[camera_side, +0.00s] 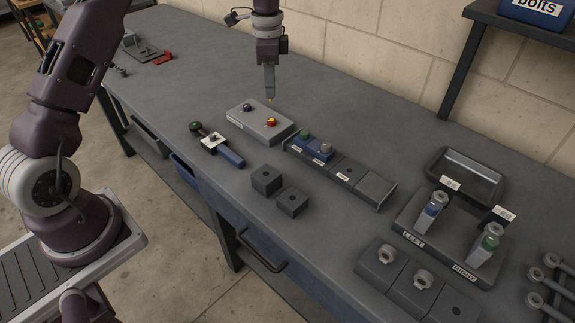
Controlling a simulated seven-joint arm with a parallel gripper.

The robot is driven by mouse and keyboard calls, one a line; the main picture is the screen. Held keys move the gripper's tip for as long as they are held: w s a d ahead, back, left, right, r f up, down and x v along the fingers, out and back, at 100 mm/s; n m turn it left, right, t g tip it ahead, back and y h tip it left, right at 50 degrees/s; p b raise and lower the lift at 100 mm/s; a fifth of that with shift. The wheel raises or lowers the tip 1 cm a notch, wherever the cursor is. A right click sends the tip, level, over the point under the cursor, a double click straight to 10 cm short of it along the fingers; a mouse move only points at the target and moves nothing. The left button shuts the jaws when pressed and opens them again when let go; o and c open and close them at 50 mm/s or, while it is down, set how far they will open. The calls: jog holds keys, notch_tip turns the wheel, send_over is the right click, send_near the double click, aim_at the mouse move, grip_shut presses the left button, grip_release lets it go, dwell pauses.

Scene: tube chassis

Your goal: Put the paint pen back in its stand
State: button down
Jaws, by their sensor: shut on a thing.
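My gripper (269,92) is above the back of the grey bench, pointing down. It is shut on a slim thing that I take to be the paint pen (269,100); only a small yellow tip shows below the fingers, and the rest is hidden. A light grey block (260,130) with a white label, apparently the pen stand, sits just below and in front of my gripper. A dark round-topped piece and a red and yellow piece stand up from its top. The held tip looks clear of the block, though the exact gap is hard to tell.
A tool with a blue handle (230,157) lies left of a long labelled rack (345,178). Two dark cubes (267,180) stand in front. A black tray (466,172), a LEFT/RIGHT stand (440,255) and blocks with rings (381,268) fill the right. The bench's back left is mostly clear.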

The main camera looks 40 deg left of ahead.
jog(key=shift+s+d+f, duration=1.05)
jog(key=shift+s+d, duration=1.4)
jog(key=shift+d, duration=1.05)
jog(key=shift+s+d+f, duration=1.1)
jog(key=shift+s+d, duration=1.3)
jog(key=shift+d, duration=1.05)
jog(key=shift+s+d+f, duration=1.05)
jog(key=shift+s+d, duration=1.4)
jog(key=shift+d, duration=1.05)
jog(key=shift+f, duration=0.2)
jog(key=shift+f, duration=1.15)
jog(key=c, duration=1.2)
grip_release()
jog(key=shift+c, duration=0.2)
